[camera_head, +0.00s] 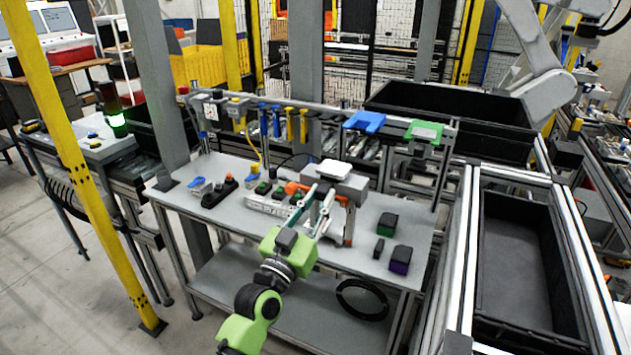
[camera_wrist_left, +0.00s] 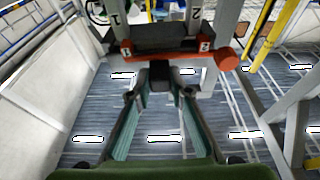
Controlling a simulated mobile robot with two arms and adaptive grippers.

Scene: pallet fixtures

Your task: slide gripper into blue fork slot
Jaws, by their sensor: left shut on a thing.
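My left gripper (camera_head: 318,196), green with two long fingers, reaches over the workbench from the front. It is shut on a grey gripper tool (camera_head: 349,186) with a white top and an orange-red bar. In the left wrist view the fingers (camera_wrist_left: 160,92) close on a dark block at the middle of this tool (camera_wrist_left: 165,38), below parts marked 1 and 2. The blue fork slot (camera_head: 365,122) is on the rail behind the bench, beyond and right of the held tool, clearly apart from it. Its opening is too small to make out. My right gripper is not in view.
A green fork slot (camera_head: 425,131) sits right of the blue one. The workbench (camera_head: 330,262) carries a power strip (camera_head: 268,205), a black button box (camera_head: 219,192) and dark blocks (camera_head: 400,260) at right. Blue and yellow tools (camera_head: 297,122) hang along the rail. A black bin (camera_head: 523,255) stands at right.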

